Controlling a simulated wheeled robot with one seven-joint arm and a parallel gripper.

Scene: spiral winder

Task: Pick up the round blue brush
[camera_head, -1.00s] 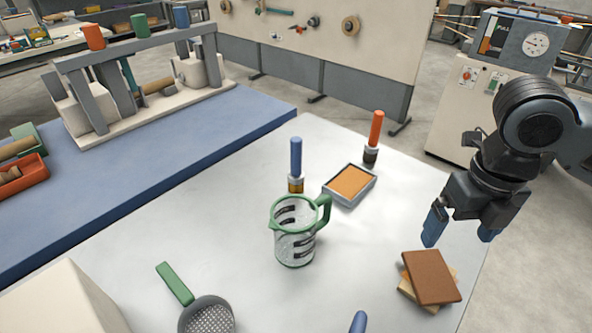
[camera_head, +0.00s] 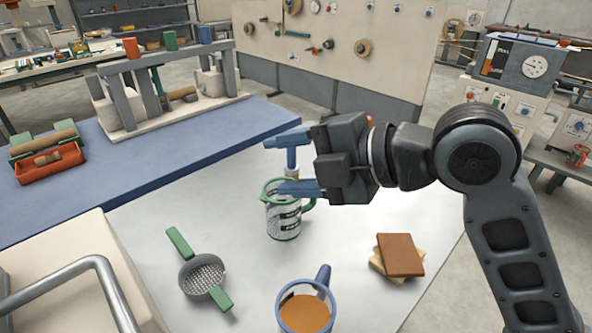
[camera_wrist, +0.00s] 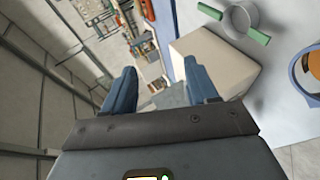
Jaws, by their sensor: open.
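The round blue brush (camera_head: 292,158) stands upright on the pale table behind the measuring jug. In the head view its handle shows in the gap between my gripper's blue fingers, and its lower part is partly hidden. My gripper (camera_head: 276,166) is open and points left, with one finger above the other in the picture. In the wrist view the gripper (camera_wrist: 163,85) has nothing between its fingers and the brush does not show, so it seems to be above or in front of the brush rather than around it.
The green-rimmed measuring jug (camera_head: 284,222) stands just below the lower finger in the picture. A strainer (camera_head: 202,277), a blue mug of brown liquid (camera_head: 305,312) and stacked brown blocks (camera_head: 401,255) lie nearer. My arm hides most of an orange-handled brush (camera_head: 369,120).

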